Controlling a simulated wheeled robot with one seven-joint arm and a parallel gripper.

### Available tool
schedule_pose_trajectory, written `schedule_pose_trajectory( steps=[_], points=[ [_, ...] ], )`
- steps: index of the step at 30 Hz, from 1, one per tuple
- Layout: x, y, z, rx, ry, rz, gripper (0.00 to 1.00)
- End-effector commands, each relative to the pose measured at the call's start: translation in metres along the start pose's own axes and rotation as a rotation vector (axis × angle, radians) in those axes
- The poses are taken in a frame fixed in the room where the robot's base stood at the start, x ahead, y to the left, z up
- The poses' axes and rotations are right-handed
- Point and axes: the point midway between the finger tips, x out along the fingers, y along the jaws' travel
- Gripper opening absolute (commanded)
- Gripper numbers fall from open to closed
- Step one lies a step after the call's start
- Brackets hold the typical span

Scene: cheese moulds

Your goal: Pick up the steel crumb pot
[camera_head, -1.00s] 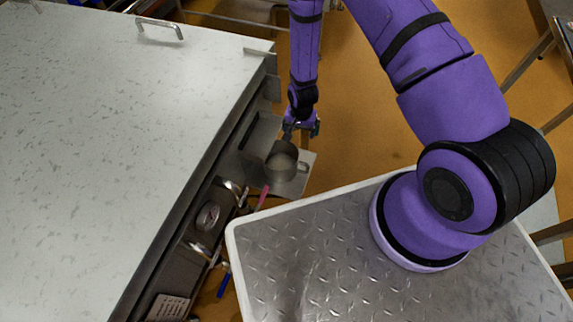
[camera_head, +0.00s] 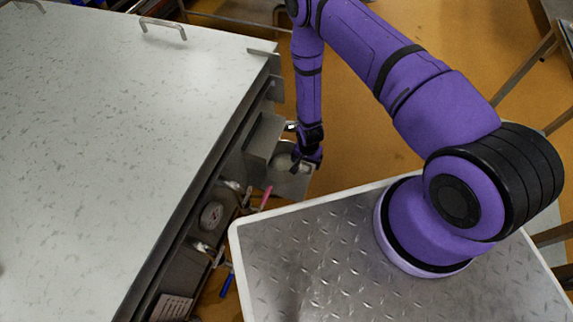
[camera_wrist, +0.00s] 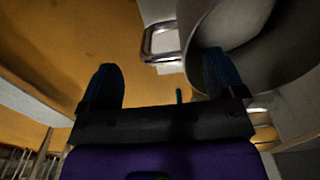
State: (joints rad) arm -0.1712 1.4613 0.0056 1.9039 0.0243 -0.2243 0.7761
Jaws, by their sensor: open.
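The steel crumb pot (camera_head: 282,159) sits on a small metal shelf (camera_head: 291,185) at the side of the large worktop, partly hidden behind my gripper (camera_head: 301,167). In the wrist view the pot's round grey body (camera_wrist: 238,28) fills the upper right, and its looped handle (camera_wrist: 162,42) shows ahead of the space between my fingers. My gripper (camera_wrist: 160,80) is open with nothing between the fingers. The right finger overlaps the pot's body in the picture; I cannot tell whether they touch.
The speckled white worktop (camera_head: 95,130) fills the left. Gauges and valves (camera_head: 212,214) line its side below the shelf, with a pink-handled item (camera_head: 266,197) close by. Orange floor (camera_head: 370,140) is open to the right of the shelf.

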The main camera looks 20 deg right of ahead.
Motion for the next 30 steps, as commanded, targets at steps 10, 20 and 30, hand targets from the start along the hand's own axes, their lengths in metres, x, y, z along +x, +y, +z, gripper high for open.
schedule_pose_trajectory(
  steps=[10, 20, 30],
  points=[
    [0.043, -0.001, -0.005, 0.001, -0.001, 0.001, 0.89],
    [0.048, -0.001, -0.005, 0.000, 0.000, 0.001, 0.86],
    [0.047, -0.001, -0.005, 0.000, 0.000, 0.001, 0.11]
  ],
)
